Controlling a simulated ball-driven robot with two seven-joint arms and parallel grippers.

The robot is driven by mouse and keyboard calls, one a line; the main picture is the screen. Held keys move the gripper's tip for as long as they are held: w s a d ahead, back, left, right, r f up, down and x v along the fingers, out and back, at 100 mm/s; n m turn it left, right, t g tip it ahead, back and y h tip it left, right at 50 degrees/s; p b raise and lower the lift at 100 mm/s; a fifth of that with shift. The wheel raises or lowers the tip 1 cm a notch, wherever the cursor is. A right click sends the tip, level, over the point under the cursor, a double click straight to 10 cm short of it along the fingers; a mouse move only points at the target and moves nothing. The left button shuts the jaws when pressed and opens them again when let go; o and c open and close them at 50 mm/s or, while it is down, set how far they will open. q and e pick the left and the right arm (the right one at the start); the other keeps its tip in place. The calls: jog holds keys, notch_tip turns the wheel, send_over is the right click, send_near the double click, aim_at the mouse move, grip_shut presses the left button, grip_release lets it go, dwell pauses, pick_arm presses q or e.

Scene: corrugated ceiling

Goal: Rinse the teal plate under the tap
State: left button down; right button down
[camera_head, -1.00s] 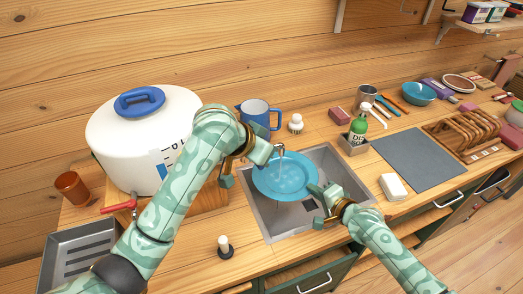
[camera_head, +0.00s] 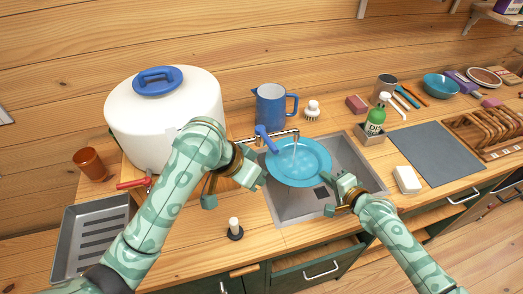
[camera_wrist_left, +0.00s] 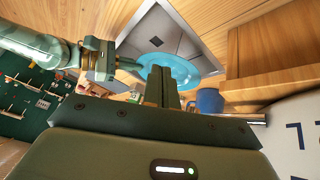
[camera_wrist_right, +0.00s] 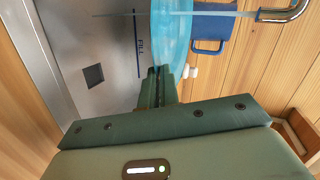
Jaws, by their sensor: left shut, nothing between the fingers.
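The teal plate (camera_head: 312,163) is over the sink (camera_head: 345,160), tilted, with its upper face showing. My right gripper (camera_head: 329,180) is shut on its near right rim; the right wrist view shows the fingers (camera_wrist_right: 160,78) at the plate's edge (camera_wrist_right: 170,35). The tap (camera_head: 285,134) has a blue handle (camera_head: 266,139) and a thin water stream (camera_head: 294,150) falls onto the plate. My left gripper (camera_head: 262,178) is shut and empty, left of the sink and apart from the plate. The plate also shows beyond it in the left wrist view (camera_wrist_left: 170,68).
A blue jug (camera_head: 271,106) stands behind the tap. A large white water tank (camera_head: 165,115) is at left. A soap bottle (camera_head: 376,120), a white block (camera_head: 407,180) and a grey mat (camera_head: 435,152) lie to the right. A small brush (camera_head: 234,229) stands near the counter's front.

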pick_arm(q)
jog(key=s+d+f+n+h, duration=0.3)
jog(key=s+f+n, duration=0.1)
jog(key=s, duration=0.3)
jog(key=s+d+f+n+h, duration=0.3)
jog(key=s+f+n+h, duration=0.15)
jog(key=s, duration=0.25)
jog(key=w+a+r+n+t+y, duration=0.4)
jog(key=a+n+t, duration=0.2)
jog(key=n+t, duration=0.2)
jog(key=w+a+r+n+t+y, duration=0.3)
jog(key=a+r+n+t+y, duration=0.15)
jog(key=n+t, duration=0.3)
send_near(267, 140)
jog(key=w+a, duration=0.3)
jog(key=shift+h, duration=0.5)
jog(key=shift+w+d+f, duration=0.1)
jog(key=shift+w+d, duration=0.5)
jog(key=shift+d, duration=0.4)
jog(key=shift+w+d, duration=0.65)
jog(key=shift+d, duration=0.35)
